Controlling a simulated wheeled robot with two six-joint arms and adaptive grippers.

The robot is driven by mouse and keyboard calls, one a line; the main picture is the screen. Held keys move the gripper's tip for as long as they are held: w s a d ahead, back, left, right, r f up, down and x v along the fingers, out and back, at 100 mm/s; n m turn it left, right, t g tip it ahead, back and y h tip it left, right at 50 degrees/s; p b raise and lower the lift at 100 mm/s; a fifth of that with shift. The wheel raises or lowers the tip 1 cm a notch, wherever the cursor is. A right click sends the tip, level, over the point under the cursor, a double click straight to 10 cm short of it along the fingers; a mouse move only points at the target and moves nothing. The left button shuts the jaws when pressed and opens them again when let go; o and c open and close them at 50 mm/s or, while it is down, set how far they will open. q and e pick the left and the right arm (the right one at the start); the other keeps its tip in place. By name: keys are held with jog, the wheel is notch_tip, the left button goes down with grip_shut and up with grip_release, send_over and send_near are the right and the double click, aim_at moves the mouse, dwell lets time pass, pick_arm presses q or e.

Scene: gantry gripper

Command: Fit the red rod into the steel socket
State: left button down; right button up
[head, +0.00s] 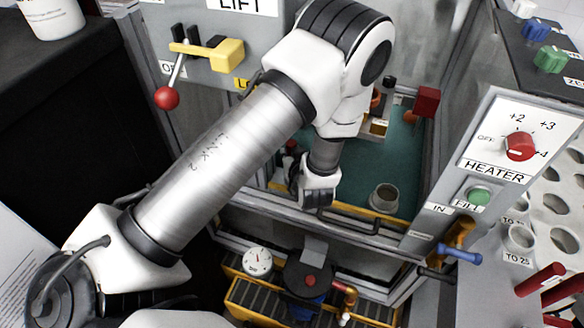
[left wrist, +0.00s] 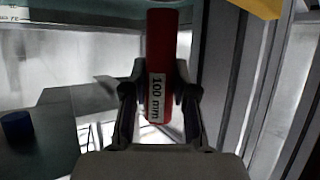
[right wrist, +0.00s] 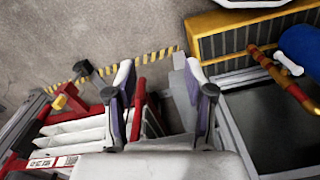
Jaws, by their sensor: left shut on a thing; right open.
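My left gripper (left wrist: 160,92) is shut on a red rod (left wrist: 161,40) with a white "100 mm" label. The rod stands lengthwise between the fingers in the left wrist view. In the head view my left arm reaches into the cabinet, and its wrist hides most of the gripper and rod. A short grey metal ring (head: 383,197), which looks like the steel socket, stands upright on the green cabinet floor, right of my left wrist and apart from it. My right gripper (right wrist: 158,88) is open and empty, seen only in the right wrist view.
The cabinet's front rail (head: 350,228) runs below the ring. A heater panel (head: 519,140) stands right, a lever with a red ball (head: 167,98) upper left. More red rods (head: 540,280) lie lower right. A red rack (right wrist: 70,130) with white panels is near my right gripper.

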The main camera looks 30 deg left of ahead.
pick_arm(q)
notch_tip(320, 180, down, 4)
jog(key=shift+s+r, duration=0.1)
jog(key=shift+f+b, duration=0.2)
jog(key=shift+b, duration=0.15)
jog(key=c, duration=0.9)
grip_release()
jog(key=shift+r, duration=0.1)
